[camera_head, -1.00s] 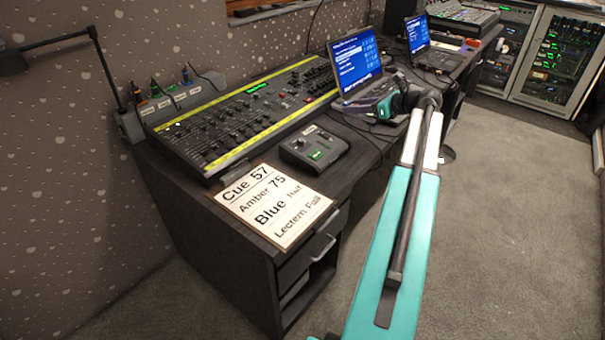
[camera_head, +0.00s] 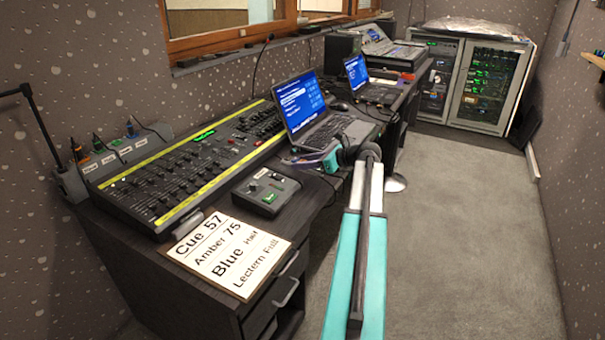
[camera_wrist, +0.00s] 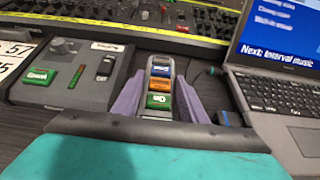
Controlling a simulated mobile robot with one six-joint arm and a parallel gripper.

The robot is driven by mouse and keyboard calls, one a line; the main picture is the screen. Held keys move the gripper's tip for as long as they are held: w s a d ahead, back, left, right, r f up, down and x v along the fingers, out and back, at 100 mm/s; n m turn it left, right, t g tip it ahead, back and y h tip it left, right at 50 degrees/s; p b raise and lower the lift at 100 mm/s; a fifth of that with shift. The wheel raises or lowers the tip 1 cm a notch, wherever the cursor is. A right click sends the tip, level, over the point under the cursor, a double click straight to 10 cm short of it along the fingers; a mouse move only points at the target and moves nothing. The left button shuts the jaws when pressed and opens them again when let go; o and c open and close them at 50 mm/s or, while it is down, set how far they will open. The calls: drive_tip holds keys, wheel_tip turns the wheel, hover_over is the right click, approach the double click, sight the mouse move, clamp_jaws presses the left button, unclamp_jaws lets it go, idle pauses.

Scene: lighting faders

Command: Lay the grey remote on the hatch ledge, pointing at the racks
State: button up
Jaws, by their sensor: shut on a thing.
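The grey remote, with blue, orange and green buttons, stands out in the wrist view (camera_wrist: 160,90) between the two purple fingers of my gripper (camera_wrist: 158,86). My gripper is shut on it, above the dark desk between the small control box and the near laptop. In the head view my gripper (camera_head: 303,160) is at the laptop's near front corner; the remote cannot be made out there. The hatch ledge (camera_head: 225,59) runs under the wood-framed window at the back left. The racks (camera_head: 487,85), with glass fronts and green lights, stand at the far end.
The near laptop (camera_head: 335,130), control box (camera_head: 266,190), fader desk (camera_head: 190,165) and cue sign (camera_head: 228,250) crowd the desk. A second laptop (camera_head: 372,92) stands beyond. A thin gooseneck (camera_head: 260,65) rises before the ledge. Small dark items sit on the ledge. The carpet at right (camera_head: 450,220) is clear.

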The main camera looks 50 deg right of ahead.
sight(304, 178)
drive_tip(key=shift+f, duration=1.85)
drive_tip(key=shift+f, duration=0.1)
drive_tip(key=o, duration=1.1)
drive_tip(key=shift+o, duration=0.2)
drive_tip(key=shift+s+d+r, duration=0.1)
drive_tip(key=shift+s+r, duration=0.2)
drive_tip(key=shift+s, duration=0.1)
drive_tip(key=v, duration=1.1)
drive_tip(key=shift+s+p, duration=0.1)
drive_tip(key=shift+p, duration=0.2)
